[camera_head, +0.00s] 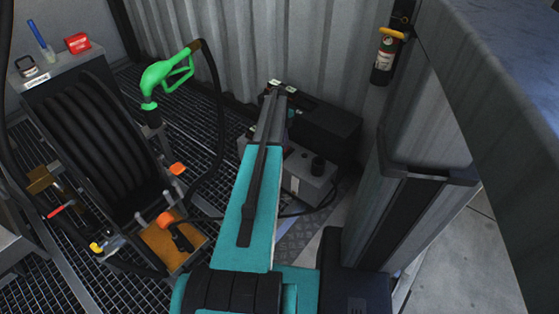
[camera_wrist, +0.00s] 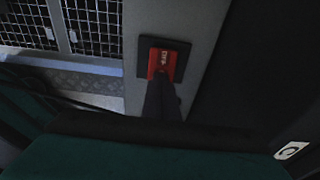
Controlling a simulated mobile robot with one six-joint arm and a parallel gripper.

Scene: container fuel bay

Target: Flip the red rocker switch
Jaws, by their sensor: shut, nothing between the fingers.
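The red rocker switch (camera_wrist: 167,60) shows in the wrist view, set in a square black surround (camera_wrist: 145,69) on a grey panel (camera_wrist: 198,25). It has white lettering too small to read surely. My gripper (camera_wrist: 162,80) is shut and empty. Its dark fingers reach up from the bottom of the wrist view, and their tips overlap the lower part of the rocker. I cannot tell whether they touch it. Which way the rocker is tipped is also unclear. In the head view my arm reaches away and covers the area of the switch, which I cannot make out there.
A grey box with a black knob (camera_head: 309,173) and a black case (camera_head: 330,130) stand right of my arm. A hose reel (camera_head: 92,140) and green fuel nozzle (camera_head: 160,75) are on the left. A fire extinguisher (camera_head: 383,63) hangs on the corrugated wall (camera_head: 290,40).

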